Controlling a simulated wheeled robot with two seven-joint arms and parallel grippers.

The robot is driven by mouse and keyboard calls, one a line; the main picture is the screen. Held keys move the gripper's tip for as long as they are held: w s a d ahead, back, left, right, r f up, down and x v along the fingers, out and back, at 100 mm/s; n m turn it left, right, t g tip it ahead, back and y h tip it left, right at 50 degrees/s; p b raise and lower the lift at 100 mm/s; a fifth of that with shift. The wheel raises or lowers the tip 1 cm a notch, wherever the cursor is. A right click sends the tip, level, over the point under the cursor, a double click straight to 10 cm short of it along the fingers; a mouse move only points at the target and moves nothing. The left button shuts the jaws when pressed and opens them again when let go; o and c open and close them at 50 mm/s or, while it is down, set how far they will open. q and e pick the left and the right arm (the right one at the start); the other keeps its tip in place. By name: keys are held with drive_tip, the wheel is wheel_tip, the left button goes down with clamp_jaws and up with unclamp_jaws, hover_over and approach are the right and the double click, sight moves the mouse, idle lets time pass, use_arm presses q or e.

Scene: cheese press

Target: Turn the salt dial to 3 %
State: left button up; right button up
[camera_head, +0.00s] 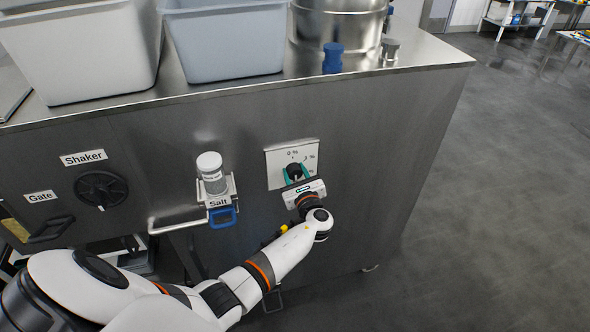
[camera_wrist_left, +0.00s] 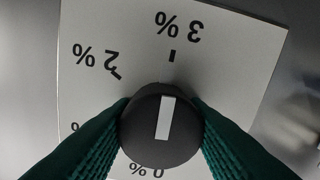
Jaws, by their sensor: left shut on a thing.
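The salt dial (camera_head: 294,170) is a black round knob on a white plate (camera_head: 276,172) on the steel cabinet front. My left gripper (camera_head: 296,174), with teal fingers, is shut on it from both sides. In the left wrist view the knob (camera_wrist_left: 137,146) sits between the fingers. The labels there appear upside down. Its white bar lies roughly in line with the 3 % tick (camera_wrist_left: 172,56), and sits nearer that side of the knob. The 2 % label is to the left; the 0 % label is partly hidden below the knob. My right gripper is not in view.
Left of the dial, a salt jar (camera_head: 211,173) sits in a holder labelled Salt above a blue handle (camera_head: 223,217). Further left is the black Shaker knob (camera_head: 101,190). Grey tubs (camera_head: 228,40) stand on top. Open floor (camera_head: 500,180) lies to the right.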

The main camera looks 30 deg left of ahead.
use_arm(q)
drive_tip(key=shift+w+a+r+m, duration=0.1)
drive_tip(key=shift+r+m, duration=0.1)
drive_tip(key=shift+m, duration=0.1)
idle(0.4)
drive_tip(key=o, duration=0.7)
drive_tip(key=shift+o, duration=1.3)
drive_tip(key=shift+f, duration=0.2)
drive_tip(key=b+v, duration=0.2)
drive_tip(key=v, duration=1)
